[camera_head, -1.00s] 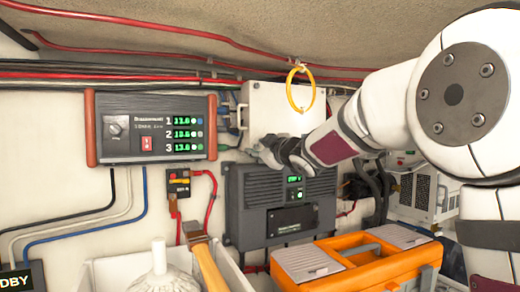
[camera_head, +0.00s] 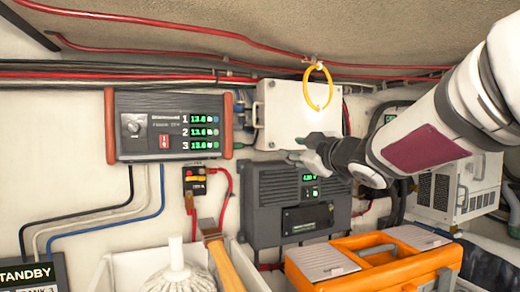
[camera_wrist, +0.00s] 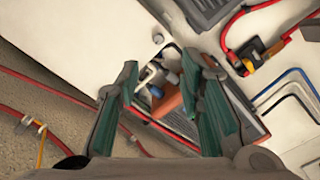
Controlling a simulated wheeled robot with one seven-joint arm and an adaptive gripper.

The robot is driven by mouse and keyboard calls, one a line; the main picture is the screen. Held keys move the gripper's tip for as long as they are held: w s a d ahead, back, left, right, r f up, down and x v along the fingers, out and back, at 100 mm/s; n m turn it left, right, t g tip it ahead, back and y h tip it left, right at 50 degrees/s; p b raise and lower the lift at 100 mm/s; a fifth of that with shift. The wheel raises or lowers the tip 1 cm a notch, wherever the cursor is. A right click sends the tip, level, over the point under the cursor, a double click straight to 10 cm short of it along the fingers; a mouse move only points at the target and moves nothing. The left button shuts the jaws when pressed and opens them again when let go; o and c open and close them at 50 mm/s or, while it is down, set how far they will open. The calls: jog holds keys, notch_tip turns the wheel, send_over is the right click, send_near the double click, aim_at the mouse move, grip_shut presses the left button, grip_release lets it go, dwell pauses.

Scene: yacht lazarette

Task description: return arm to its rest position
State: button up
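My gripper (camera_head: 312,152) is at the front of the wall, by the lower right part of the white box (camera_head: 272,115) and above the dark grey charger unit (camera_head: 268,205). In the wrist view my gripper (camera_wrist: 162,68) has its two green-padded fingers apart, with nothing held between them. My arm reaches in from the right side of the head view. I cannot tell whether the fingertips touch the box.
A panel with three green readouts (camera_head: 170,125) hangs left of the box. A red-yellow switch (camera_head: 195,181) is below it. A yellow ring (camera_head: 307,92) hangs above. An orange toolbox (camera_head: 345,281), a hammer (camera_head: 225,268) and a white bin (camera_head: 115,275) are below.

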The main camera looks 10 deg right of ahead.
dwell(0.3)
jog(key=s+d+f+m+g+h+b, duration=0.1)
jog(key=s+d+f+m+g+h, duration=0.1)
jog(key=s+f+m+h, duration=0.25)
jog(key=s+d+f+m+g+h, duration=0.1)
jog(key=s+d+f+m+g, duration=0.2)
jog(key=s+f, duration=0.4)
jog(key=s+a+f+m+g+y, duration=0.1)
jog(key=s+a+f+g, duration=0.2)
jog(key=s+f, duration=0.3)
jog(key=s+a+f+m+g+y+b, duration=0.1)
jog(key=s+a+f+g, duration=0.3)
jog(key=s, duration=1)
notch_tip(320, 180, down, 3)
jog(key=shift+s+a+f+m, duration=0.15)
jog(key=shift+s+a+m, duration=0.15)
jog(key=shift+m, duration=0.45)
